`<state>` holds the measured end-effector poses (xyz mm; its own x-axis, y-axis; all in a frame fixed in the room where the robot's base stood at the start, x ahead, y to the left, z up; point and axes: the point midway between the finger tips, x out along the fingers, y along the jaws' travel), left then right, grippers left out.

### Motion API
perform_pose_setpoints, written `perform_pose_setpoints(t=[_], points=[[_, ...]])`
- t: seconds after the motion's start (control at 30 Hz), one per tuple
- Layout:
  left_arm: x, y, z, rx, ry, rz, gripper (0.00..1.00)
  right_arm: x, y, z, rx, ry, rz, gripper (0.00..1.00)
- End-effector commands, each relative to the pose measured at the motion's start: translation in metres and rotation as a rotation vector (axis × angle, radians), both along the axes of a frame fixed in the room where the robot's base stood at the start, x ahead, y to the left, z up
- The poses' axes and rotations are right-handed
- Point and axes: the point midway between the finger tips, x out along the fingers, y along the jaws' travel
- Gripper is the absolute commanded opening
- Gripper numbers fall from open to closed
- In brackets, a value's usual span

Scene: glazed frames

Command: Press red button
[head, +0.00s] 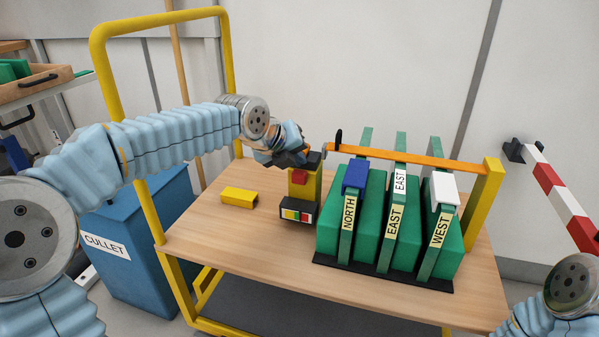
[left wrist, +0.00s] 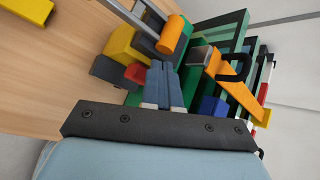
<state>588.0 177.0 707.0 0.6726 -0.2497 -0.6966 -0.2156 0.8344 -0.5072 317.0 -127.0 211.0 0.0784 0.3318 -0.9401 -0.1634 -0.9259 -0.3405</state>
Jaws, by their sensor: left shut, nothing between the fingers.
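A red button (head: 299,177) sits on the front of a short yellow post (head: 318,180) on the wooden cart top. A dark box with a coloured strip (head: 298,214) is at the foot of the post. My left gripper (head: 306,160) is at the top of the post, just above the red button; it partly hides the post. In the left wrist view its fingers (left wrist: 163,84) are shut and empty, and the red button (left wrist: 137,73) shows just left of them. I cannot tell whether they touch it. My right gripper is out of view.
An orange bar (head: 420,157) with a black handle (head: 338,137) spans above green racked panels (head: 370,205) labelled NORTH, EAST and WEST, toward a yellow post (head: 484,205). A loose yellow block (head: 239,197) lies left on the bare cart top (head: 215,232). A blue CULLET bin (head: 140,245) stands left.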

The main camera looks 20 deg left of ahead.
Motion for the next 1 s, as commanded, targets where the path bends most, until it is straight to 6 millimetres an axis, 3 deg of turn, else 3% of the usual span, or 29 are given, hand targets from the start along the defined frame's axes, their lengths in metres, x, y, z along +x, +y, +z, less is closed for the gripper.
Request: perform_pose_setpoints(t=[1.0], points=[[-0.0001, 0.0, -0.0126, 0.0, 0.0, 0.0, 0.0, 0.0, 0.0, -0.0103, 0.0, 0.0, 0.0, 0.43]])
